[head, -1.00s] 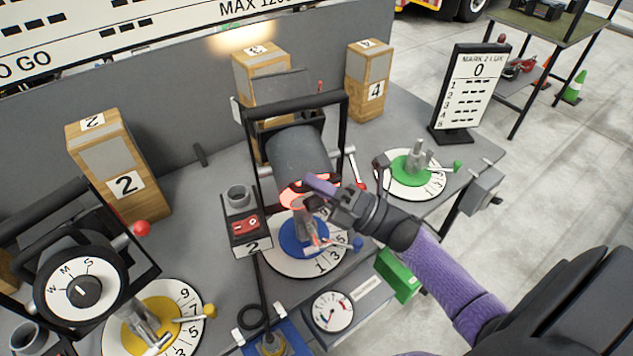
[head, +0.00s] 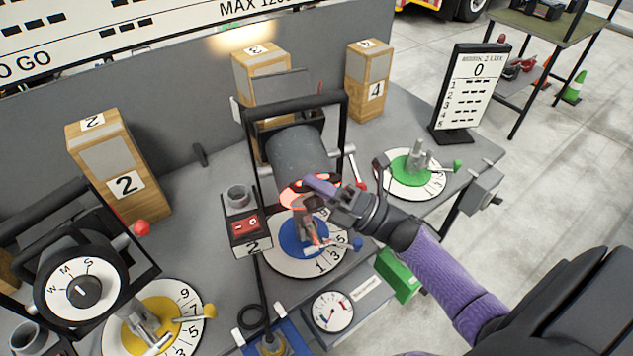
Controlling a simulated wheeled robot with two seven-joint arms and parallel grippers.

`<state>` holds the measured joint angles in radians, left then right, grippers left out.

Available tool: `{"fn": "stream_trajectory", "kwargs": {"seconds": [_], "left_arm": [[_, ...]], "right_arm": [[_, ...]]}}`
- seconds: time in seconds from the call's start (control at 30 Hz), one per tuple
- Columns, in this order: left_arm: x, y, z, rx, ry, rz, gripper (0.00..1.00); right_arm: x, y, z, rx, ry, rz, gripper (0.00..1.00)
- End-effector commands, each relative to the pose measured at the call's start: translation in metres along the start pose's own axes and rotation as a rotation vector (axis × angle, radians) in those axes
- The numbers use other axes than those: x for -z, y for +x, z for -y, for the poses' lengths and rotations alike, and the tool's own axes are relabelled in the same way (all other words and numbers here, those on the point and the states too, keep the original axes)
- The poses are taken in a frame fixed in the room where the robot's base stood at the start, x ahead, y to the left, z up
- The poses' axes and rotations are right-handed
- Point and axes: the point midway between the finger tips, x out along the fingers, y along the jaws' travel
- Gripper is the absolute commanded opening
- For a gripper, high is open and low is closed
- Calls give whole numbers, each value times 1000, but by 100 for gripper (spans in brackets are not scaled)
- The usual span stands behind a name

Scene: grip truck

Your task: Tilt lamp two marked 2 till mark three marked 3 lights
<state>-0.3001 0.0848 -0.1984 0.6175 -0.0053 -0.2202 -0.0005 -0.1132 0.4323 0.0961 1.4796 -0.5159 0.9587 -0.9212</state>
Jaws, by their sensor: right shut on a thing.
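Lamp two (head: 298,155) is a dark grey drum in a black yoke on a blue-centred dial, with a switch box marked 2 (head: 250,232) beside it. A red-orange ring (head: 293,197) shows at its near end. My right gripper (head: 318,190) is at this near end, shut on a part of lamp two; its fingers hide the exact grip. Mark three (head: 258,62) is a wooden block behind the lamp, its front mostly hidden by the lamp's flap. A warm light patch (head: 242,36) lies on the panel top above it. My left gripper is not in view.
Wooden mark 2 (head: 120,165) stands left and mark 4 (head: 368,80) right. Another lamp (head: 85,290) sits at the lower left. A green-centred dial (head: 410,170) is on the right. The lux sign (head: 472,90) reads 0. A gauge (head: 332,311) is at the bench front.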

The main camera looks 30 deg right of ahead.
Motion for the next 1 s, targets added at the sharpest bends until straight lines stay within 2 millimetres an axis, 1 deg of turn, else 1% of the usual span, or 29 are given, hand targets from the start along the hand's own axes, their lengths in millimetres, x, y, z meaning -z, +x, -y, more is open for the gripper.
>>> {"fn": "stream_trajectory", "kwargs": {"seconds": [0.17,0.23,0.33,0.4,0.47,0.6,0.87,0.9,0.93,1.0], "left_arm": [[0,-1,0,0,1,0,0],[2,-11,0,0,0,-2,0],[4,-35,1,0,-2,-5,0],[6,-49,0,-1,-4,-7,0],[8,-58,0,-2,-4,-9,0],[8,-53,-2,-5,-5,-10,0],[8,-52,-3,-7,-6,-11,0],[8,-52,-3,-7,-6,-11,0],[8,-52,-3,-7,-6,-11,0],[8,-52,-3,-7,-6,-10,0]], "right_arm": [[0,0,0,2,2,0,0],[-4,4,-6,20,20,-1,0],[-12,12,-16,78,77,-2,0],[-16,16,-19,123,122,-3,0],[-20,20,-20,155,153,-2,0],[-25,25,-17,165,165,0,0],[-25,25,-16,166,165,0,0],[-25,25,-16,166,165,0,25],[-25,25,-16,166,165,0,32],[-25,25,-16,165,165,0,34]]}}
